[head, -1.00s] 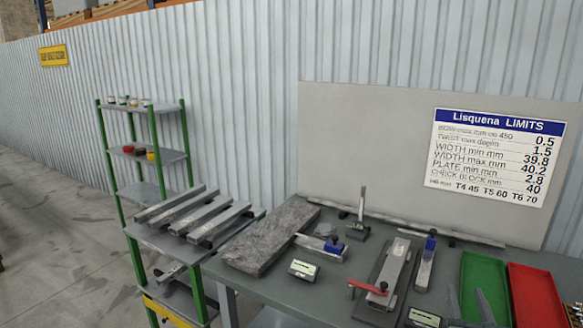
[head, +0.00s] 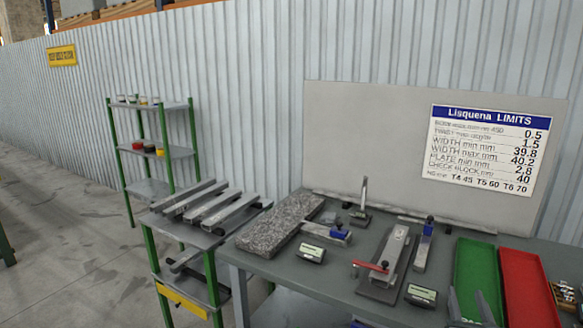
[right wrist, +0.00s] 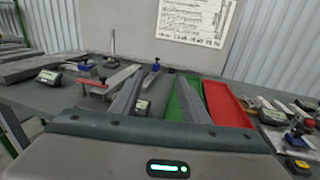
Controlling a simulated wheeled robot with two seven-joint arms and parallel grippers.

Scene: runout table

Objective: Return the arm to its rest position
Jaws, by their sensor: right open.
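My right gripper (head: 471,308) shows at the bottom right of the head view, open, with two grey fingers pointing up in the picture and nothing between them. In the right wrist view its fingers (right wrist: 160,95) stand apart in front of the table, overlapping the green tray (right wrist: 182,100) in the picture. The gap to the table surface is hard to judge. The rest of the right arm is mostly out of the head view. My left gripper is in neither view.
The grey table (head: 335,272) holds a granite slab (head: 280,222), a fixture with a red clamp (head: 371,267), small gauges (head: 311,253), a green tray (head: 478,270) and a red tray (head: 528,290). A green-framed rack with metal bars (head: 212,205) stands at left. Open floor (head: 60,230) lies further left.

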